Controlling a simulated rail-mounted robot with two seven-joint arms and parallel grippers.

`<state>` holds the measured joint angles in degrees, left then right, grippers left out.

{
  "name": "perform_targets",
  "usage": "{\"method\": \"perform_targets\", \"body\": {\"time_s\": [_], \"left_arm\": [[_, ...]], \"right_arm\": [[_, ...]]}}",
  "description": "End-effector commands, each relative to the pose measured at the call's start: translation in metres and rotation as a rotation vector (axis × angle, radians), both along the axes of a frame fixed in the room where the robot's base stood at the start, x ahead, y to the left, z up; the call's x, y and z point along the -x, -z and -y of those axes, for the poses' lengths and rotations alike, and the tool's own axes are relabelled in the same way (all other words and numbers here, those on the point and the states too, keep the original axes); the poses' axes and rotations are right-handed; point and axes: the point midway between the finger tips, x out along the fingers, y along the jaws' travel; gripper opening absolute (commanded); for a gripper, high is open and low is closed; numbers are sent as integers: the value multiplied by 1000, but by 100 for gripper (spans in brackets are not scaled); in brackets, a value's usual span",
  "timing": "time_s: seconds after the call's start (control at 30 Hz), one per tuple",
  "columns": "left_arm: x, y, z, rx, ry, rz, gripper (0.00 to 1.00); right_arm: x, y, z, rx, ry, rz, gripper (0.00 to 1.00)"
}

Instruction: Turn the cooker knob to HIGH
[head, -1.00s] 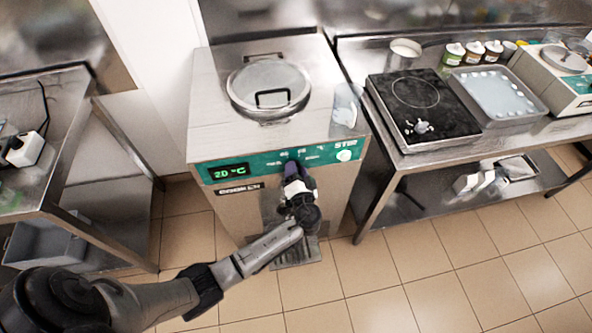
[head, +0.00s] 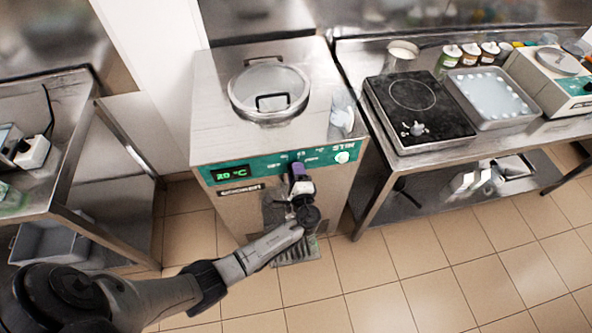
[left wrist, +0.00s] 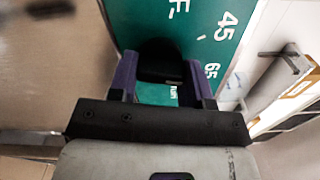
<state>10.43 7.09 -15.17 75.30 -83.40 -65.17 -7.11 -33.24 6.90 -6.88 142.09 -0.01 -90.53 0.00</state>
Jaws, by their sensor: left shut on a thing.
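The steel cooker (head: 217,140) stands in the middle of the head view, with a round lid on top and a green control panel (head: 330,154) on its front. Its display (head: 230,173) appears to read 20 °C. My left gripper (head: 297,170) is at the panel, right of the display, and hides the knob there. In the left wrist view, the black knob (left wrist: 160,62) sits between the purple fingers of my left gripper (left wrist: 165,82), which is shut on it. Marks 45 and 65 show to the knob's right; no HIGH mark is legible. My right gripper is not in view.
A white STIR knob (head: 342,157) is on the panel's right. A steel table (head: 410,162) at right holds a black hob (head: 440,125), a tray (head: 527,112) and jars. Another steel table (head: 75,185) is at left. The tiled floor in front is clear.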

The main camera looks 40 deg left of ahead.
Motion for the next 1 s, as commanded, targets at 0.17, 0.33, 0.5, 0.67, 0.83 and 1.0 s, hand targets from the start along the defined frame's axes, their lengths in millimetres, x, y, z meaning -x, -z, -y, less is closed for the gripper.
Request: {"method": "perform_targets", "body": {"time_s": [0.17, 0.33, 0.5, 0.67, 0.83, 1.0], "left_arm": [[0, -3, 0, -104, 1, -133, 21], [0, -2, 0, -203, 1, -261, 21], [0, -1, 0, -303, 1, -389, 21], [1, -1, -1, -393, 0, -507, 21], [1, 0, -1, -480, 1, -620, 21], [2, 1, -2, -553, 1, -714, 21]], "right_arm": [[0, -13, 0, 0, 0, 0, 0], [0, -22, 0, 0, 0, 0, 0], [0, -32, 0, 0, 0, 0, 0], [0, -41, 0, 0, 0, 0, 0], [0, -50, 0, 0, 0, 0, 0], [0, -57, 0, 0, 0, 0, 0]]}}
